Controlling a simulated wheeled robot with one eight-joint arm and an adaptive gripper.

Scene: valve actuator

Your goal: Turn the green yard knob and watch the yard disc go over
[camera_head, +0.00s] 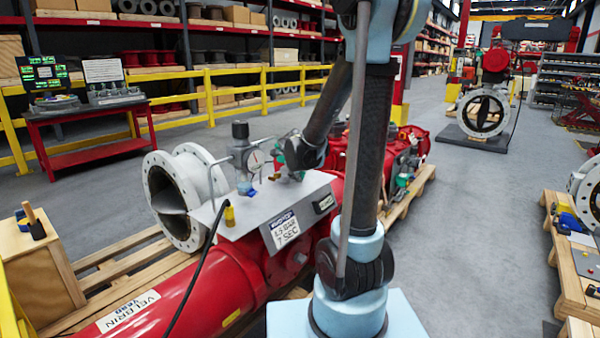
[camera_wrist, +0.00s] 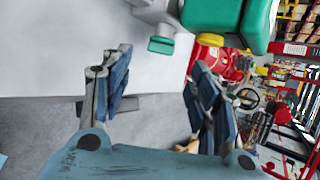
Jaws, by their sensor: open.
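The red actuator (camera_head: 218,292), with a label that seems to include YARD, lies on a pallet in the head view. A flanged valve at its left holds a grey disc (camera_head: 170,191), seen at a slant. My gripper (camera_wrist: 158,76) is open and empty in the wrist view, its two fingers wide apart. A small green piece (camera_wrist: 161,45) shows beyond and between the fingertips, apart from them. A larger green block (camera_wrist: 228,12) is above and right. I cannot tell which is the knob. In the head view my arm reaches over the panel and hides much of my gripper.
A grey panel (camera_head: 208,213) carries a gauge (camera_head: 256,159), a regulator (camera_head: 240,130) and a 5.5 BAR 7 SEC sign (camera_head: 285,230). A black cable (camera_head: 190,290) runs down from it. Another valve (camera_head: 484,112) stands at the back right. The floor between (camera_head: 470,210) is clear.

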